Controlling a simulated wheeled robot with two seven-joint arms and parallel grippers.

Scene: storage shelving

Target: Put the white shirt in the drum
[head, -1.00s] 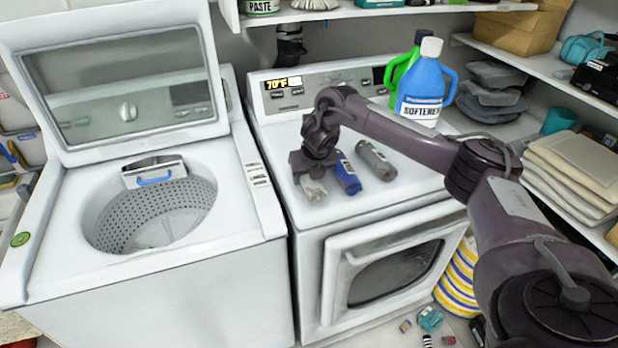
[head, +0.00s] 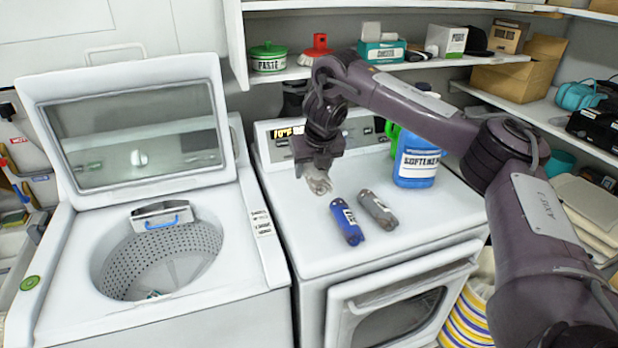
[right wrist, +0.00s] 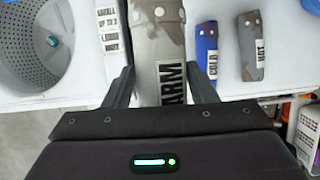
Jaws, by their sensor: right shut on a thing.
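The white rolled shirt (head: 317,181) has brownish patches and a label partly reading "ARM" in the right wrist view (right wrist: 158,38). My right gripper (head: 316,168) is shut on it and holds it above the dryer top. The drum (head: 195,245) is open, inside the washer at the left, with its perforated wall showing; it also shows at the left of the right wrist view (right wrist: 28,55). The gripper is to the right of the drum. My left gripper is not in view.
A blue roll (head: 347,221) and a grey roll (head: 377,209) lie on the dryer top (head: 300,245). A blue softener jug (head: 416,160) stands behind them. The washer lid (head: 135,135) is raised. A small teal thing (head: 153,294) lies in the drum. A shelf (head: 290,74) runs above the dryer.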

